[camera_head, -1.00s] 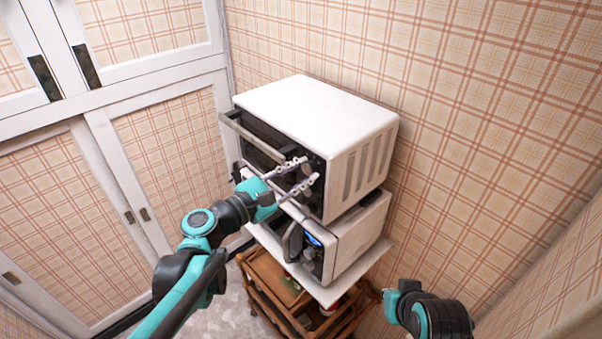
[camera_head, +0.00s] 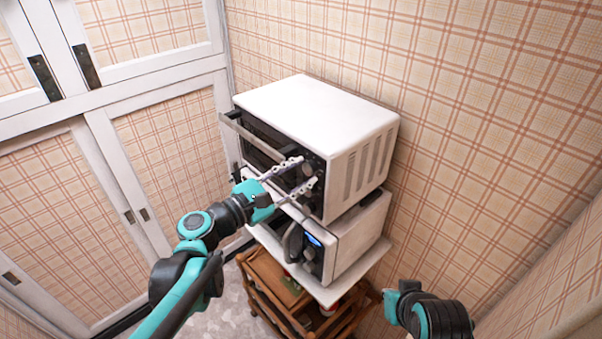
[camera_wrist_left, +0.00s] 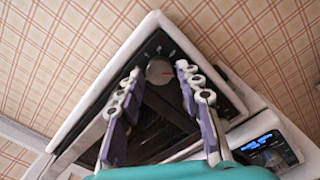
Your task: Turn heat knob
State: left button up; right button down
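The white toaster oven (camera_head: 320,98) stands on top of a white microwave, with its dark control panel on the right of its front. My left gripper (camera_head: 306,171) is open, its two fingers reaching to that panel. In the left wrist view, a round grey knob (camera_wrist_left: 159,71) with a red mark lies between and just beyond the open fingertips (camera_wrist_left: 158,72). I cannot tell whether either finger touches it. In the head view the fingers partly cover the panel and its knobs. My right arm shows at the lower right, but its gripper fingers are not seen.
The white microwave (camera_head: 355,235) with a lit blue display (camera_head: 313,240) is directly below the oven. The oven's door handle (camera_head: 250,137) sticks out left of my gripper. Plaid walls close in behind and right.

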pick_arm(q)
jog(key=v, duration=1.1)
jog(key=shift+s+a, duration=0.1)
jog(key=s+d+f+m+g+y+b, duration=0.1)
jog(key=s+f+m+y+b, duration=0.2)
jog(key=f, duration=0.5)
jog(key=d+f+m+g+b, duration=0.1)
jog(key=f+m+g+b, duration=0.1)
jog(key=f+b, duration=0.4)
jog(key=s+f+m+g+y+b, duration=0.1)
jog(key=s+f+m+y+b, duration=0.15)
jog(key=f, duration=0.65)
jog(key=s+a+f+m+y+b, duration=0.2)
jog(key=f+m+b, duration=0.4)
jog(key=f, duration=0.3)
jog(key=s+a+f+m+g+y+b, duration=0.1)
jog(key=s+a+f+m+y+b, duration=0.2)
jog(key=f, duration=0.6)
jog(key=a+m+y+b, duration=0.2)
jog(key=a+m+b, duration=0.1)
jog(key=shift+a+m+g, duration=0.3)
jog(key=shift+a+m, duration=0.05)
jog(key=shift+f, duration=0.1)
